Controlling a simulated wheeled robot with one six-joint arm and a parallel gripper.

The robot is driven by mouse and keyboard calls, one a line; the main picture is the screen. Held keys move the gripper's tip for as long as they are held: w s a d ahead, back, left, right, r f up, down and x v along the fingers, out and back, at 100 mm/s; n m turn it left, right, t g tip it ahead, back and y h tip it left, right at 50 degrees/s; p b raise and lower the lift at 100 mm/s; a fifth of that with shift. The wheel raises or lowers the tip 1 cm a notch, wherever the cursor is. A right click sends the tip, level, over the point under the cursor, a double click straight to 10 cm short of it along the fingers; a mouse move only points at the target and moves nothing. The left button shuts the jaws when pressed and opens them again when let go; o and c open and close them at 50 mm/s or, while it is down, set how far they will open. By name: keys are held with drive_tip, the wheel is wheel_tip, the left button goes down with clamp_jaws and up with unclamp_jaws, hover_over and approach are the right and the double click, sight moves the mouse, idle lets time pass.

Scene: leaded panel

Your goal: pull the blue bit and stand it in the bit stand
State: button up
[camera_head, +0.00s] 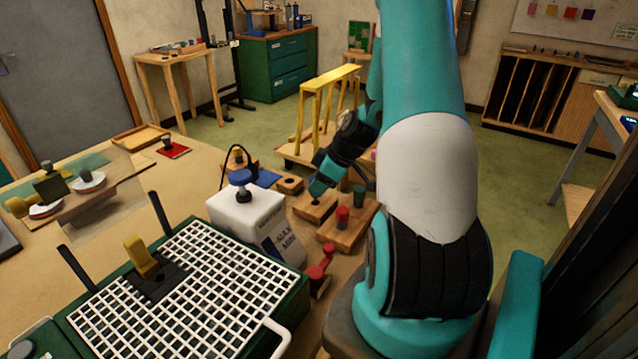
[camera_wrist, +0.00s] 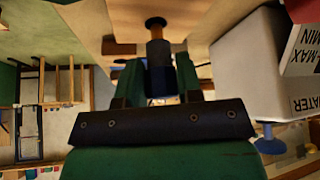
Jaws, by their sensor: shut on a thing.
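My gripper (camera_wrist: 159,75) is shut on the blue bit (camera_wrist: 160,62), seen as a dark blue body between the green fingers in the wrist view. Its brass-coloured shank points at a dark round hole or collar (camera_wrist: 156,22) in a wooden block; I cannot tell how deep the tip sits. In the head view my gripper (camera_head: 317,190) is low over a small wooden block (camera_head: 306,212), and the bit is mostly hidden there. Beside it on the right is a wooden block (camera_head: 336,236) bearing a red bit (camera_head: 343,216) and a green bit (camera_head: 359,195). I cannot tell which block is the bit stand.
A white water tank (camera_head: 250,218) with a blue knob stands close left of the blocks. Another small block (camera_head: 290,184) lies behind. A white grid on a green box (camera_head: 190,270) fills the front. A red object (camera_head: 321,270) lies near the table edge.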

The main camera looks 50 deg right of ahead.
drive_tip(key=shift+f+b, duration=0.95)
drive_tip(key=shift+f, duration=0.2)
drive_tip(key=o, duration=1)
drive_tip(key=shift+r, duration=0.15)
drive_tip(key=b+v, duration=0.1)
drive_tip(key=v, duration=1.6)
drive_tip(key=shift+s+b, duration=0.15)
drive_tip(key=shift+b, duration=0.15)
drive_tip(key=w+a+r, duration=0.1)
drive_tip(key=w+a, duration=0.1)
drive_tip(key=a, duration=0.5)
drive_tip(key=w+a+g+y, duration=0.1)
drive_tip(key=w+a, duration=0.1)
drive_tip(key=a, duration=0.6)
drive_tip(key=w+a+r+n+g, duration=0.1)
drive_tip(key=w+a, duration=0.2)
drive_tip(key=a, duration=0.4)
drive_tip(key=shift+a+r+y, duration=0.25)
drive_tip(key=shift+r+y, duration=0.05)
drive_tip(key=shift+r, duration=0.1)
drive_tip(key=s+a+g, duration=0.1)
drive_tip(key=s+a, duration=0.5)
drive_tip(key=a, duration=0.4)
drive_tip(key=s+a+n+g, duration=0.1)
drive_tip(key=s+a+g, duration=0.1)
drive_tip(key=s+a, duration=0.5)
drive_tip(key=a, duration=0.3)
drive_tip(key=shift+s+a+r, duration=0.2)
drive_tip(key=shift+r, duration=0.05)
